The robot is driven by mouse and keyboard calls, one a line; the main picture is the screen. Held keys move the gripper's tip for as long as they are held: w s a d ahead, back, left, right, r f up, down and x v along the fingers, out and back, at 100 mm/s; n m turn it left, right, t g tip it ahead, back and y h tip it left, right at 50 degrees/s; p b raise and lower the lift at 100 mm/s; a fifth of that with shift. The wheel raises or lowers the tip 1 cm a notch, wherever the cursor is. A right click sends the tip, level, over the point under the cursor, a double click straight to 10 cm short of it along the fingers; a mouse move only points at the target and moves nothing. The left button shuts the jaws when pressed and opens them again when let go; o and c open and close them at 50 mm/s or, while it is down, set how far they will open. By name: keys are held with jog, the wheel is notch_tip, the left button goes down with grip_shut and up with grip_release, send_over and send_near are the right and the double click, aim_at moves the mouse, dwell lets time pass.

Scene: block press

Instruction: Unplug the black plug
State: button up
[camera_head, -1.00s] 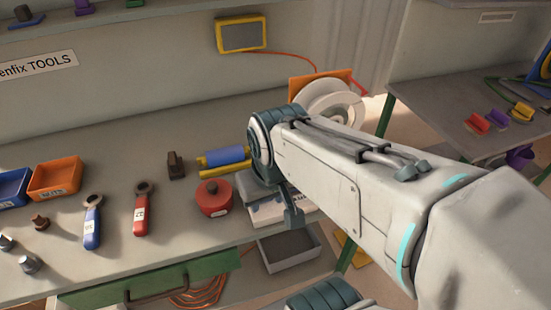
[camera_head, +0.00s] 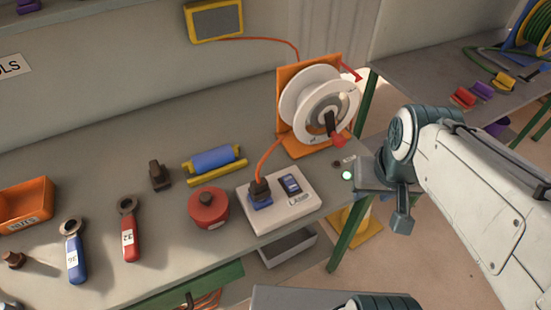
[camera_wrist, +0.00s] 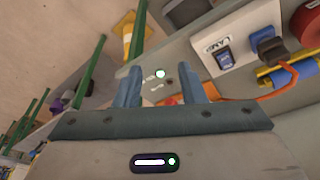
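The black plug (camera_head: 259,188) sits in a blue socket (camera_head: 261,203) on a white box (camera_head: 283,212) marked LAMP, with an orange cord rising from it. In the wrist view the plug (camera_wrist: 274,49) is at the upper right, beside the box's dark switch (camera_wrist: 224,60). My gripper (camera_head: 402,222) is to the right of the box in the head view, apart from the plug. In the wrist view my gripper (camera_wrist: 161,90) has its two fingers spread with nothing between them.
A white cable reel (camera_head: 312,92) on an orange stand is behind the box. A red round container (camera_head: 209,209) and a blue roller (camera_head: 213,160) are to its left. A green light (camera_head: 347,175) glows near the bench's right edge.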

jog(key=o, duration=0.6)
jog(key=shift+a, duration=0.2)
jog(key=shift+o, duration=0.2)
jog(key=n+g+p, duration=0.3)
jog(key=n+p, duration=0.3)
jog(key=p, duration=0.1)
send_over(259, 182)
jog(key=f, duration=0.3)
jog(key=shift+d+f, duration=0.25)
jog(key=shift+d, duration=0.05)
jog(key=shift+a+f, duration=0.2)
jog(key=shift+a, duration=0.2)
jog(key=shift+f+b, duration=0.15)
jog(key=shift+b, duration=0.2)
notch_tip(259, 182, down, 9)
jog(key=b, duration=0.7)
jog(key=shift+d, duration=0.1)
